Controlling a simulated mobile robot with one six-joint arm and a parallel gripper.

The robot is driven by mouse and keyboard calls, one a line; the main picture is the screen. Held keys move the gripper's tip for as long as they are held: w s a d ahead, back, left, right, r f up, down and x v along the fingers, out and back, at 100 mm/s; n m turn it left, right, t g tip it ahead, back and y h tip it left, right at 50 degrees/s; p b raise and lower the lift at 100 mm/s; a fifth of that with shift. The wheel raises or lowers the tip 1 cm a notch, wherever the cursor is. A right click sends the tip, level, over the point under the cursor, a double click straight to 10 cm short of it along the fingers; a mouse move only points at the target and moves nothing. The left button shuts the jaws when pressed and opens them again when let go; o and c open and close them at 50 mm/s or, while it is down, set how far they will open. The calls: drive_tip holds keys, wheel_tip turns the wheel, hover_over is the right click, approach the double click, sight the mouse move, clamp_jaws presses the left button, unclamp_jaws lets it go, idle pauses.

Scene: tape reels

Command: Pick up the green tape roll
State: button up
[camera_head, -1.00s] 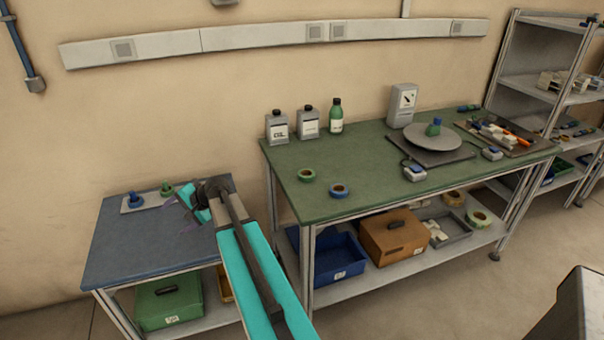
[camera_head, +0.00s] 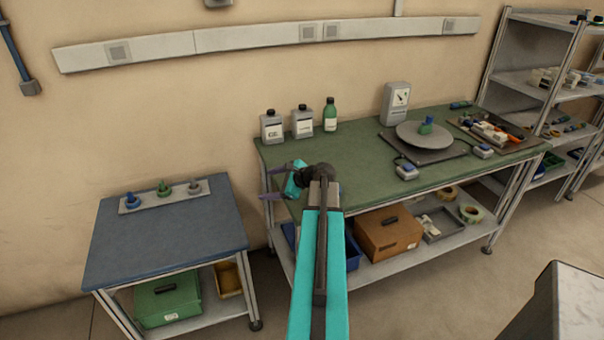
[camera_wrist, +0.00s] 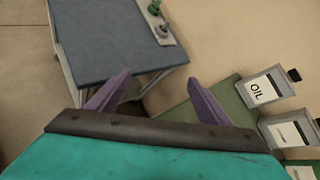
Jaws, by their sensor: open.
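A low blue table (camera_head: 165,240) with a peg strip (camera_head: 165,198) stands left. Grey bottles (camera_head: 272,127) and a green bottle (camera_head: 330,115) stand at the bench's back left. A turntable (camera_head: 415,137) sits on the bench's right.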

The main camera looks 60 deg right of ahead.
drive_tip(key=s+d+r+m+h, duration=0.1)
drive_tip(key=s+d+m, duration=0.1)
drive_tip(key=s+d, duration=0.2)
drive_tip(key=s+d+r+m+t+h+p, duration=0.1)
drive_tip(key=s+d+m, duration=0.2)
drive_tip(key=s, duration=0.5)
drive_tip(key=s+d+r+m+h, duration=0.1)
drive_tip(key=s+d+r+m, duration=0.1)
drive_tip(key=s, duration=0.4)
drive_tip(key=shift+d+m+p, duration=0.4)
drive_tip(key=shift+d+m, duration=0.3)
drive_tip(key=shift+d, duration=0.65)
drive_tip(key=p+x, duration=0.2)
drive_tip(key=x, duration=0.5)
drive_tip(key=shift+w+d, duration=0.1)
drive_tip(key=shift+w, duration=0.35)
drive_tip(key=shift+w+f, duration=0.25)
drive_tip(key=shift+w, duration=0.1)
drive_tip(key=shift+w, duration=0.1)
drive_tip(key=shift+p+x, duration=1.25)
drive_tip(key=shift+x, duration=1.25)
drive_tip(key=shift+f, duration=0.1)
